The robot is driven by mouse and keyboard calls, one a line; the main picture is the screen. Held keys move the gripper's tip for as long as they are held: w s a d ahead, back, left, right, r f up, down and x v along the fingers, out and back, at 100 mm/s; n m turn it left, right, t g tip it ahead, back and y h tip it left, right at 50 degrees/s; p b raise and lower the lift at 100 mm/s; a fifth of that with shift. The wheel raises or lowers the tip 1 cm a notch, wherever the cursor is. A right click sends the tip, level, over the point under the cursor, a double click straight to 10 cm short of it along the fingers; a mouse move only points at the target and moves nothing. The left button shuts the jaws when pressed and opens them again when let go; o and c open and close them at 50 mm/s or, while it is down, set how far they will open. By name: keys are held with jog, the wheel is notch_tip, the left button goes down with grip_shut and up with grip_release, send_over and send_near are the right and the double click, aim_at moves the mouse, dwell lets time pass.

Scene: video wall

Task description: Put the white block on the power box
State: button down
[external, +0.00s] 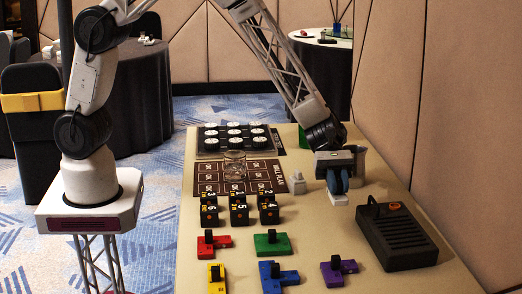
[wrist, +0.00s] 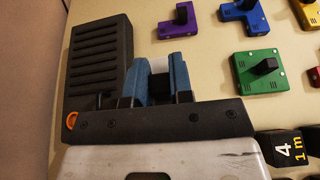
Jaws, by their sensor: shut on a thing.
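My gripper (external: 338,184) points down over the right part of the table, with its blue fingers shut on the white block (external: 338,198). The block shows just below the fingertips; I cannot tell whether it touches the table. In the wrist view my gripper (wrist: 160,80) has its blue fingers on both sides of the white block (wrist: 159,64), partly hidden by them. The power box (external: 400,238) is a black ribbed box with an orange knob, in front and to the right of my gripper. In the wrist view the power box (wrist: 100,55) is at upper left.
A small white piece (external: 296,183) stands left of my gripper. Black numbered blocks (external: 238,210) and a glass jar (external: 235,167) are further left. Red (external: 213,246), green (external: 272,243), blue (external: 278,277), yellow (external: 217,279) and purple (external: 338,271) pieces lie in front.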

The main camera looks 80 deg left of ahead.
jog(key=shift+w+a, duration=0.1)
jog(key=shift+w, duration=0.05)
send_over(397, 226)
jog(key=shift+f, duration=0.7)
dwell(0.5)
jog(key=shift+f, duration=1.8)
jog(key=shift+f, duration=0.15)
jog(key=c, duration=1)
grip_release()
